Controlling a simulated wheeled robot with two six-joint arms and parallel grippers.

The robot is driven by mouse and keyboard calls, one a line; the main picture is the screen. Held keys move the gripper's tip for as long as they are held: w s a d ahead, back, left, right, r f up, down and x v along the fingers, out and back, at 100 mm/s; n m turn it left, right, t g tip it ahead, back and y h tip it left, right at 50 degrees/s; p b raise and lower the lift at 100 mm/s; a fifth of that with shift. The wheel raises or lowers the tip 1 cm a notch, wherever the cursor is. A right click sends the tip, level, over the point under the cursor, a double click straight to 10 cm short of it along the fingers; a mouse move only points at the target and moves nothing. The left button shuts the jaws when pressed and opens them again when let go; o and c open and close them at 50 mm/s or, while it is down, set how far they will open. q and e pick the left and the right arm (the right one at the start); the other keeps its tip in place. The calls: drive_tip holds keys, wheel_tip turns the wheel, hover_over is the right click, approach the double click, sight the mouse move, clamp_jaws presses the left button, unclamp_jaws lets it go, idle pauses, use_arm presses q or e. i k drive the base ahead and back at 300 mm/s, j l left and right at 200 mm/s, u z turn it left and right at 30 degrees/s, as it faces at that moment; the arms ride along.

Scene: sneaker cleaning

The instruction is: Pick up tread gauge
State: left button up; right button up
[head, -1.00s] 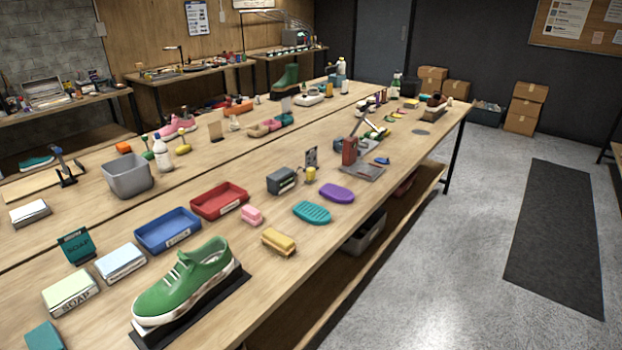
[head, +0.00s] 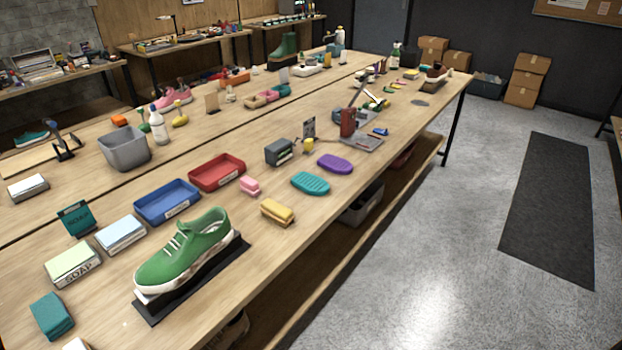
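I cannot tell for sure which thing is the tread gauge. A grey and red device (head: 348,122) with a raised lever stands on a metal plate at the middle right of the long table. A small blue item (head: 380,132) lies by that plate. A dark grey box (head: 280,152) with a pale front stands nearer, beside a small yellow piece (head: 308,145) and a dark upright card (head: 309,126). A green sneaker (head: 183,250) with a stained white sole rests on a black stand in the foreground. Neither of my grippers is in view.
The wooden table (head: 250,252) holds a blue tray (head: 167,202), a red tray (head: 217,173), a grey bin (head: 124,148), soap boxes (head: 73,263), a yellow brush (head: 277,212), and teal (head: 310,183) and purple (head: 335,164) pads. The floor (head: 440,230) to the right is open, with a dark mat (head: 548,210).

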sight(308, 149)
drive_tip(key=i+l+u, duration=0.1)
drive_tip(key=i+l, duration=0.2)
drive_tip(key=i+l+u, duration=0.1)
drive_tip(key=i+l, duration=0.15)
drive_tip(key=l, duration=0.3)
drive_tip(key=i+l+u, duration=0.1)
drive_tip(key=i+l, duration=0.15)
drive_tip(key=l, duration=0.2)
